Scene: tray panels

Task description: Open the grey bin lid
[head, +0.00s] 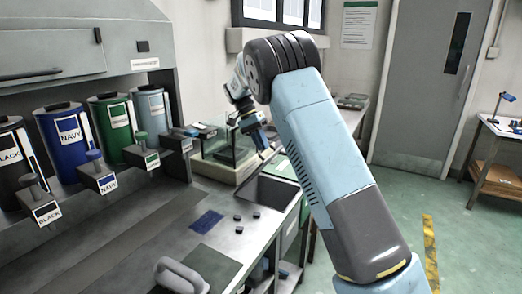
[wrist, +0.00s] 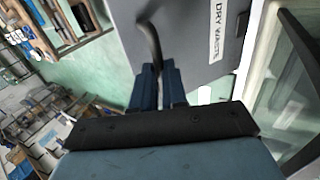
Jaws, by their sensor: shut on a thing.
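In the wrist view a flat grey panel (wrist: 185,35), which looks like the grey bin lid, fills the top middle. It bears a white label (wrist: 217,30) reading DRY WASTE. A dark curved handle (wrist: 151,42) stands out from it. My gripper (wrist: 159,72) is shut on this handle, with its blue fingers on either side. In the head view my gripper (head: 258,135) is at the far end of my arm, beside the counter. I cannot pick out the lid clearly there. How far the lid stands open I cannot tell.
A clear-sided box (head: 228,155) stands close to my gripper. Several colored canisters, such as the navy one (head: 68,145), line the left. Green floor (head: 440,205) is open on the right.

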